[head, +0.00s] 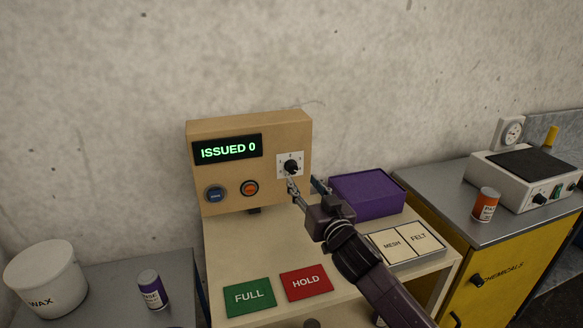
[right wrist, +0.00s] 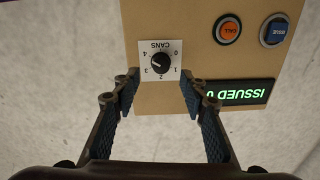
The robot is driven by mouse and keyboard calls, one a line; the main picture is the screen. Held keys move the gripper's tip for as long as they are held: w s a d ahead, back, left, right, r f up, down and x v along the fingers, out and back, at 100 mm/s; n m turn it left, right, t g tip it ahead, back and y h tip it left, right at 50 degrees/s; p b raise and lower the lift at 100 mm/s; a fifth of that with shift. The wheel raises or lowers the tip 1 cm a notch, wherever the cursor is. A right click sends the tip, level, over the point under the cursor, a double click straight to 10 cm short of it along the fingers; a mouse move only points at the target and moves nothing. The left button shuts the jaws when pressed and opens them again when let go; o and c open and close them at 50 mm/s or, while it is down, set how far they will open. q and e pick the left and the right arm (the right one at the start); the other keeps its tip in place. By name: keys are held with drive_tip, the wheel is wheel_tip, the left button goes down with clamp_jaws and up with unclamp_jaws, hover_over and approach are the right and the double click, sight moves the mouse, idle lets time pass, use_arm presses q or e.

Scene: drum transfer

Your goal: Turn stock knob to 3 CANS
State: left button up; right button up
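The black stock knob (head: 291,167) sits on a white dial plate on the tan dispenser box. In the right wrist view the knob (right wrist: 160,62) appears upside down, with the label CANS and the numbers 0 to 4 around it. I cannot tell surely which number its pointer marks. The dispenser display (head: 227,149) reads ISSUED 0. My right gripper (head: 304,186) is in front of the box, just below the knob in the head view. In the right wrist view its fingers (right wrist: 160,86) are spread, with nothing between them, and the knob lies beyond the tips. My left gripper is not in view.
A blue ISSUE button (head: 215,194) and an orange CALL button (head: 250,188) are left of the knob. A purple box (head: 368,194) stands right of the dispenser. Green FULL (head: 249,297) and red HOLD (head: 306,283) mats lie in front. A purple-labelled can (head: 152,290) stands left.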

sight(294, 170)
drive_tip(key=shift+w+a+r+p, duration=0.2)
drive_tip(key=shift+w+a, duration=0.05)
drive_tip(key=shift+w, duration=0.3)
drive_tip(key=shift+w+a+r+p, duration=0.15)
drive_tip(key=shift+w+a, duration=0.1)
drive_tip(key=shift+w, duration=0.25)
drive_tip(key=x, duration=0.2)
drive_tip(key=shift+w+a+f, duration=0.1)
drive_tip(key=shift+w+f, duration=0.15)
drive_tip(key=shift+w, duration=0.05)
drive_tip(key=shift+w+a, duration=0.2)
drive_tip(key=shift+w, duration=0.55)
drive_tip(key=shift+a, duration=0.1)
drive_tip(key=c, duration=1)
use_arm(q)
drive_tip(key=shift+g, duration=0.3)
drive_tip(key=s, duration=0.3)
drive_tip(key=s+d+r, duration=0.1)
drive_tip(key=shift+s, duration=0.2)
use_arm(e)
clamp_jaws()
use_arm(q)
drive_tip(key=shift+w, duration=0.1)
